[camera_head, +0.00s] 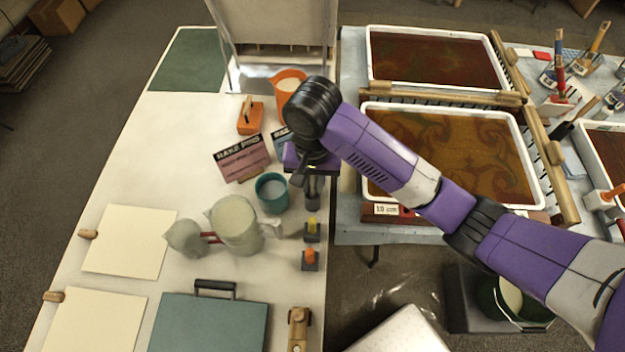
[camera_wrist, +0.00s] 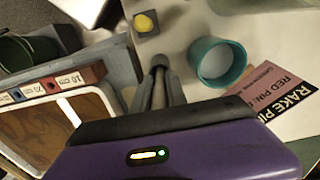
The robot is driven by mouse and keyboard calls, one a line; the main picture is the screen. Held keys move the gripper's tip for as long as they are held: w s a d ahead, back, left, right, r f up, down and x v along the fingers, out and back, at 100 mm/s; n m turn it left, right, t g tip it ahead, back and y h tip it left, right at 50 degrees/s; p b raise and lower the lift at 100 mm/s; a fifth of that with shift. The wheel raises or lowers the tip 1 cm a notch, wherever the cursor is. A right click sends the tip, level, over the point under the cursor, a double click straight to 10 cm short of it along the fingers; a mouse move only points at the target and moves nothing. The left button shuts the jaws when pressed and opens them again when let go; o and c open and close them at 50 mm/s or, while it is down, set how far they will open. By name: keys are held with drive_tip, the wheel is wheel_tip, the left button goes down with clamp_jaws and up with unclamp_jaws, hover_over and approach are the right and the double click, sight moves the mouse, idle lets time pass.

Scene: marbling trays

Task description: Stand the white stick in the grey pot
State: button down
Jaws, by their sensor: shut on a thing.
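My gripper (camera_head: 313,195) points down over the right edge of the white table, to the right of the teal cup. In the wrist view its fingers (camera_wrist: 160,75) are close together, shut on a thin thing that they almost wholly hide. I take this to be the white stick, but no clear length of it shows. A dark grey round shape lies at the fingertips. I cannot tell whether it is the grey pot or part of the fingers. No other grey pot is plain in either view.
The teal cup (camera_head: 272,192) stands close to my gripper. A yellow-topped grey block (camera_head: 313,238) and an orange-topped one (camera_head: 310,266) stand nearer the front. A marbling tray (camera_head: 530,170) lies right.

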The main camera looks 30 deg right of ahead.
drive_tip(key=shift+f, duration=0.15)
drive_tip(key=c, duration=0.8)
unclamp_jaws()
drive_tip(key=shift+o, duration=0.2)
wheel_tip(320, 180, up, 8)
drive_tip(key=p, duration=0.3)
drive_tip(key=shift+f+p, duration=0.1)
drive_tip(key=shift+p, duration=0.2)
